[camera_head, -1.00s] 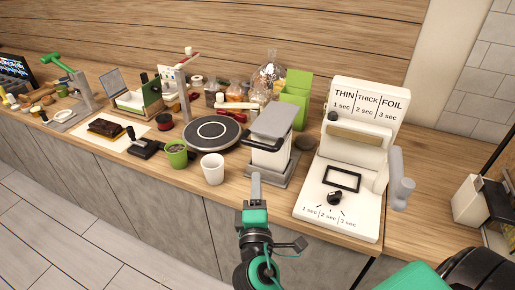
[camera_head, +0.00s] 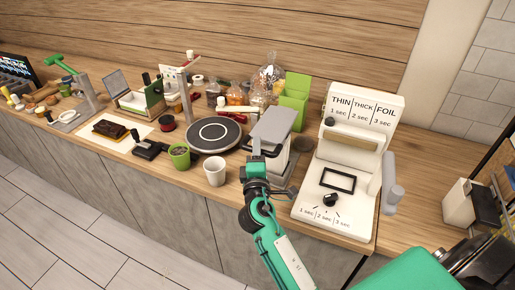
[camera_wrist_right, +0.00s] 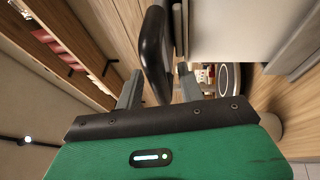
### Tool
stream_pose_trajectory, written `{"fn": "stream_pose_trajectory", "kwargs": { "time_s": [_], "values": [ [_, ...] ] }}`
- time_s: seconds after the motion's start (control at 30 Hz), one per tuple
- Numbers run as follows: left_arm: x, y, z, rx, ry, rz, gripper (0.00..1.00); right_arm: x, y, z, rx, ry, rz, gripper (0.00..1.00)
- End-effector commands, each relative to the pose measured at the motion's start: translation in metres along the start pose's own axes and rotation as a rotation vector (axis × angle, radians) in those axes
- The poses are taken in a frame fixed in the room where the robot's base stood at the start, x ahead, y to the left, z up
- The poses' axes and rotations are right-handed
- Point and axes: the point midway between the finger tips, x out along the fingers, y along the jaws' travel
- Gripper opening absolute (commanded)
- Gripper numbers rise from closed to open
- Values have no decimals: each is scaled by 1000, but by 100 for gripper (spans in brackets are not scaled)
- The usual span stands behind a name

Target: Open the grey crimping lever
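The press has a long grey top plate (camera_head: 275,124), which looks like the crimping lever, lying over a white body (camera_head: 277,161). Its black handle (camera_head: 262,149) sticks out at the front and shows large in the right wrist view (camera_wrist_right: 154,52). My right gripper (camera_head: 257,157) is at this handle. In the right wrist view (camera_wrist_right: 160,92) its fingers are apart, one on each side of the handle, with a gap showing. I cannot tell whether they touch it. My left gripper is not in view.
A white sealer (camera_head: 338,181) with a grey side handle (camera_head: 393,187) stands right of the press. A white cup (camera_head: 214,171), a green cup (camera_head: 179,157) and a round black turntable (camera_head: 212,133) stand to the left. A green box (camera_head: 294,97) is behind.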

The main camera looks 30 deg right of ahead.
Motion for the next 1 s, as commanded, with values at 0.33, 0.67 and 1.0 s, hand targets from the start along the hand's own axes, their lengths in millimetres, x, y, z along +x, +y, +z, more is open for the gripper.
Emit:
{"fn": "stream_pose_trajectory", "kwargs": {
  "time_s": [0.33,0.67,1.0],
  "values": [
    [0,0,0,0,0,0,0,0,0,0,0,0,0,11],
    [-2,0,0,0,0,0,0,0,2,0,0,0,0,0],
    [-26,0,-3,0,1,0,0,16,37,-2,2,0,4,0]
  ]
}}
